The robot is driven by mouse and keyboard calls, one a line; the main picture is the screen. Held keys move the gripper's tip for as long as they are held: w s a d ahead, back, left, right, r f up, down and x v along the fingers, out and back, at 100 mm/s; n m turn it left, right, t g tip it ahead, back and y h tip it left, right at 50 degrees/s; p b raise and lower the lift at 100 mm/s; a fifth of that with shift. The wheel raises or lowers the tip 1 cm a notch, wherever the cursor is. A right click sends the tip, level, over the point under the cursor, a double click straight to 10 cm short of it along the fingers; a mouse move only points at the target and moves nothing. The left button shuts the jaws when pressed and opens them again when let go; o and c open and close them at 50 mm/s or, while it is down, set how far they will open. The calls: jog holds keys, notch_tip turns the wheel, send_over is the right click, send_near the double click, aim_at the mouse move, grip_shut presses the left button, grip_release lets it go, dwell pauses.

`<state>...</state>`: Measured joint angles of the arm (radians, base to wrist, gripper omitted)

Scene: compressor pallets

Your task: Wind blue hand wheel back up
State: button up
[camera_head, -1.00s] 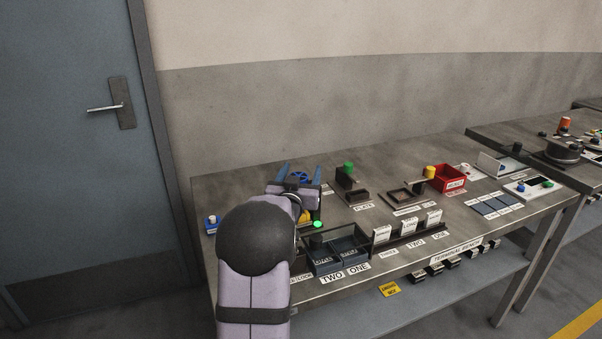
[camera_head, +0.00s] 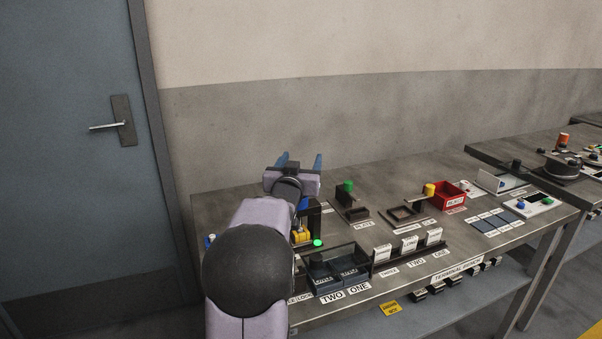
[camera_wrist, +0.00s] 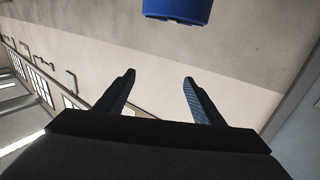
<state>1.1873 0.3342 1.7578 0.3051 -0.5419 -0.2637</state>
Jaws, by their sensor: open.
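My gripper (camera_head: 299,164) is raised above the left end of the bench, its blue fingers apart and nothing visible between them. The open fingers also show in the wrist view (camera_wrist: 157,88). In the head view the blue hand wheel is mostly hidden behind my gripper; only a small blue patch (camera_head: 304,203) shows below it, by a black stand (camera_head: 315,215). In the wrist view a blue rounded part (camera_wrist: 178,10) is cut off by the top edge, apart from the fingertips; I cannot tell for sure that it is the wheel.
A yellow cylinder (camera_head: 302,236) and a lit green lamp (camera_head: 318,243) sit below the stand. A green-knobbed fixture (camera_head: 347,186) stands to the right, with a red bin (camera_head: 451,196) beyond it. Dark trays (camera_head: 338,270) lie in front. The space above the bench is clear.

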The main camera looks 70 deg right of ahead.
jog(key=shift+r, duration=0.45)
jog(key=shift+w, duration=0.1)
